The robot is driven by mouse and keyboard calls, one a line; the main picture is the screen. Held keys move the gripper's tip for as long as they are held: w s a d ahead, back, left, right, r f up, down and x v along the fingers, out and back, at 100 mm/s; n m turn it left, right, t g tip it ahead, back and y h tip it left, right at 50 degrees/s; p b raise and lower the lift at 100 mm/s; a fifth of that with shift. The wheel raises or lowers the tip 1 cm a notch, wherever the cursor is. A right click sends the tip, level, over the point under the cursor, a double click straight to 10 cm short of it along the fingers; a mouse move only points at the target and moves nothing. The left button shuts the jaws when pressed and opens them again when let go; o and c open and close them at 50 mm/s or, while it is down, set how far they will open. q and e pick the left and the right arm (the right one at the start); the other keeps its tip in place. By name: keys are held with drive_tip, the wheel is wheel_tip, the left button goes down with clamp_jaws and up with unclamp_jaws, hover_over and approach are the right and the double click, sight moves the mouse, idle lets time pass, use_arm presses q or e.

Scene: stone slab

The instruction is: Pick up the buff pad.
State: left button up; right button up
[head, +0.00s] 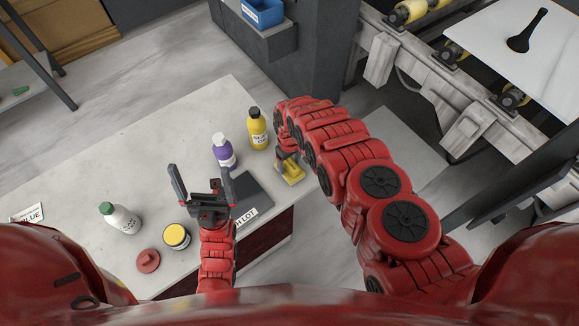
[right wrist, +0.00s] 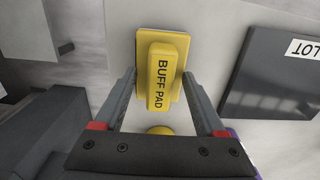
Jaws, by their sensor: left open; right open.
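The buff pad (head: 291,173) is a yellow block with a raised handle, lying near the right edge of the pale slab (head: 75,165). In the right wrist view the buff pad (right wrist: 161,85) shows its printed name on the handle. My right gripper (right wrist: 160,77) is open, with one finger on each side of the handle; contact is not visible. In the head view its fingers are mostly hidden by my right arm. My left gripper (head: 201,170) is open and empty over the slab, left of the pad.
A dark plate (head: 254,190) labelled LOT lies left of the pad. A purple bottle (head: 223,153) and a yellow bottle (head: 257,130) stand nearby. A white bottle (head: 121,218), a yellow jar (head: 176,236) and a red disc (head: 148,261) are further left. The slab's far left is mostly clear.

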clamp_jaws()
idle(0.3)
drive_tip(key=shift+r, duration=0.2)
